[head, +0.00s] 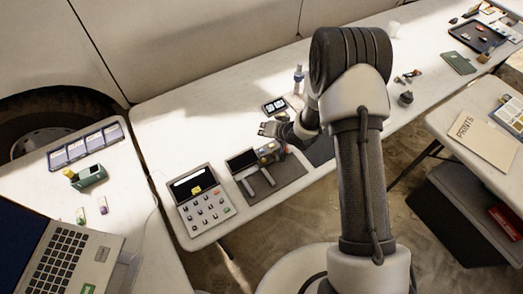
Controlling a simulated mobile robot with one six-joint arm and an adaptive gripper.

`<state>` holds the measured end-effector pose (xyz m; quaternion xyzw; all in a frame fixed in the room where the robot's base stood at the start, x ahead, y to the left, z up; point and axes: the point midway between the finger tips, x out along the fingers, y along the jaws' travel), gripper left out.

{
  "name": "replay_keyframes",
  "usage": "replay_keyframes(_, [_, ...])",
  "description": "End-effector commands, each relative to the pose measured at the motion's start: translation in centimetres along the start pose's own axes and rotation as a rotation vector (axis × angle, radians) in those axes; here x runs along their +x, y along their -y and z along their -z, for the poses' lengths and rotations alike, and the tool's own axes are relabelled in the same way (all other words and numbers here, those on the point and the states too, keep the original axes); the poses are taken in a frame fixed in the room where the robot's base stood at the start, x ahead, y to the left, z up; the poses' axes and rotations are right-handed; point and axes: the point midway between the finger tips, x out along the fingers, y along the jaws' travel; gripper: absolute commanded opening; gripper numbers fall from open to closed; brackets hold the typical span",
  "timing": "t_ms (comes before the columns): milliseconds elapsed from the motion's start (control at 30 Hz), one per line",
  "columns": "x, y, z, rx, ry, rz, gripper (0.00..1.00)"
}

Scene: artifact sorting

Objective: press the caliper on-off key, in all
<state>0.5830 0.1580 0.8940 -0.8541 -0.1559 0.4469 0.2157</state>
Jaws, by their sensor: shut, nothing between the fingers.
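A device that looks like the caliper (241,161) lies on a dark grey mat (293,172) on the long white table in the head view. It has a dark screen, two pale jaws pointing toward the near edge, and small orange and grey parts at its right end. I cannot tell which part is the on-off key at this size. My gripper (264,129) is shut and empty. It appears just beyond the caliper in the picture; its height above the table is unclear. My arm hides part of the mat and table.
A keypad console (201,200) with a lit display stands left of the mat. A small dark-framed device (273,106) and a bottle (298,78) are behind my gripper. A laptop (60,262) is on the left table. The white table's far left is clear.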

Motion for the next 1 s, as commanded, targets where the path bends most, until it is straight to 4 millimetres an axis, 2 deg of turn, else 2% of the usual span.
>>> replay_keyframes(400, [4.0,-3.0,-3.0,0.0,0.001,-0.001,0.0])
replay_keyframes(600, [5.5,-4.0,-4.0,0.0,0.0,-0.001,0.0])
replay_keyframes(1000, [5.7,-4.2,-4.1,0.0,0.0,-0.001,0.0])
